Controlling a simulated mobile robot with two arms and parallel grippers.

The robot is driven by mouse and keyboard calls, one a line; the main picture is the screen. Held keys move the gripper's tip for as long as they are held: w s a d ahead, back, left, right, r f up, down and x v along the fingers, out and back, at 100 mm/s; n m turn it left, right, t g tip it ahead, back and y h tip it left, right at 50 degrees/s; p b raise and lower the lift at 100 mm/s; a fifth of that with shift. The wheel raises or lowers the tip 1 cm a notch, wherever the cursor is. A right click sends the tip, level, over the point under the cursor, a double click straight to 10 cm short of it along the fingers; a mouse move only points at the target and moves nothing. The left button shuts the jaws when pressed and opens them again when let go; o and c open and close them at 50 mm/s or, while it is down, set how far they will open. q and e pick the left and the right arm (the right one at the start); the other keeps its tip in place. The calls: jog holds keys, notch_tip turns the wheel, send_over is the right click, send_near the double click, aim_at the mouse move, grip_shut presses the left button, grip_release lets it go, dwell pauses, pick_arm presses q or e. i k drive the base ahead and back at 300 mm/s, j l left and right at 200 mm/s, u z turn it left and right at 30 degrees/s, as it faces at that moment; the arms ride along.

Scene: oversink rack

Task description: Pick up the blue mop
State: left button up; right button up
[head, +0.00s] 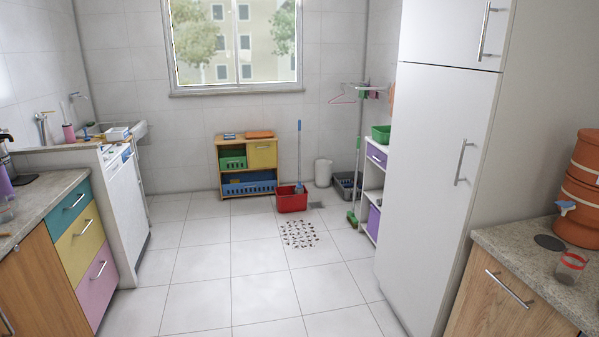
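A mop with a thin blue handle (299,150) stands upright at the far side of the room. Its lower end is in a red bucket (292,199) on the floor, and the mop head is mostly hidden or too small to make out. Neither of my grippers shows in the head view.
White tiled floor (230,285) is open towards the bucket, with a speckled mat (299,233) before it. A wooden shelf (247,142) stands behind left. A green broom (356,180) leans at right. Counters and a tall white cabinet (430,190) line the sides.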

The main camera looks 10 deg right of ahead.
aim_at(298, 189)
jog(key=i+z, duration=0.1)
jog(key=i, duration=2.95)
jog(key=i+z, duration=0.1)
jog(key=i, duration=0.5)
jog(key=i+j+z, duration=0.1)
jog(key=i, duration=0.45)
jog(key=i+j+z, duration=0.1)
jog(key=i+j, duration=0.15)
jog(key=i, duration=0.35)
